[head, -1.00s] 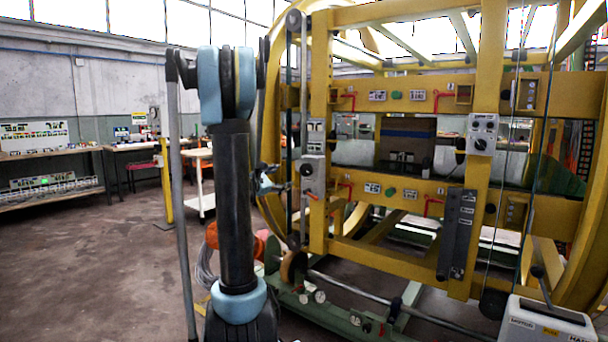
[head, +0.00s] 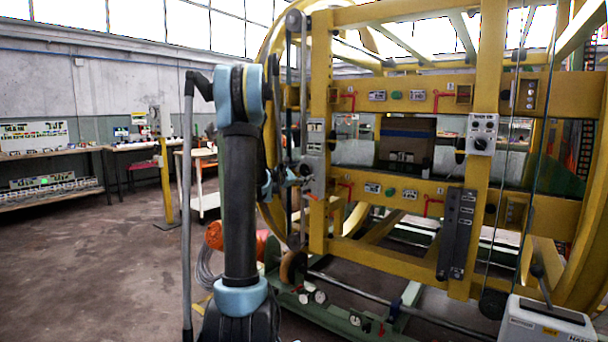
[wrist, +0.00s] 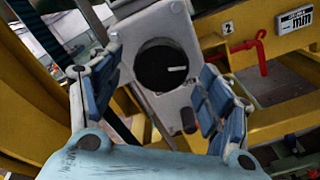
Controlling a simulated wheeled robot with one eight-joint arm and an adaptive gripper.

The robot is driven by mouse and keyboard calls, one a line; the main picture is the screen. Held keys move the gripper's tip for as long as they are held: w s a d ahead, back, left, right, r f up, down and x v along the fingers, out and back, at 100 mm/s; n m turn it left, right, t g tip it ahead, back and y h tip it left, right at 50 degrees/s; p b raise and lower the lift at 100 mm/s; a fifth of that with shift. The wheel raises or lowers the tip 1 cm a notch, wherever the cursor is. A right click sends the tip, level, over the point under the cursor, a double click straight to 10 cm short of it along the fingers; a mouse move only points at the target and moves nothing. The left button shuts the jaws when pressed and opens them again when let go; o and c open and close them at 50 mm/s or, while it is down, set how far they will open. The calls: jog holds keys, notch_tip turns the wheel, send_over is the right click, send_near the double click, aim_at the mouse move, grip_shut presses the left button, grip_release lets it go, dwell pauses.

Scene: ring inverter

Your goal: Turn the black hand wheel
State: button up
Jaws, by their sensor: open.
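The black hand wheel (wrist: 162,66) is a round dark disc with a short white mark, on a grey metal panel (wrist: 160,25). In the wrist view it sits between and beyond the fingertips of my gripper (wrist: 158,72). The blue-padded fingers are spread wide, one on each side, with nothing between them; contact with the wheel cannot be told. In the head view my gripper (head: 279,180) is at the left side of the grey panel box (head: 315,160) on the yellow frame. The wheel is small and partly hidden there.
The large yellow ring frame (head: 395,190) fills the right side. Red handles (wrist: 262,45) stick out right of the panel in the wrist view. A dark knob (wrist: 188,120) sits below the wheel. Open floor (head: 90,255) lies to the left.

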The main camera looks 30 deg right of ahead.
aim_at(304, 171)
jog(key=shift+x, duration=1.5)
jog(key=c, duration=1.1)
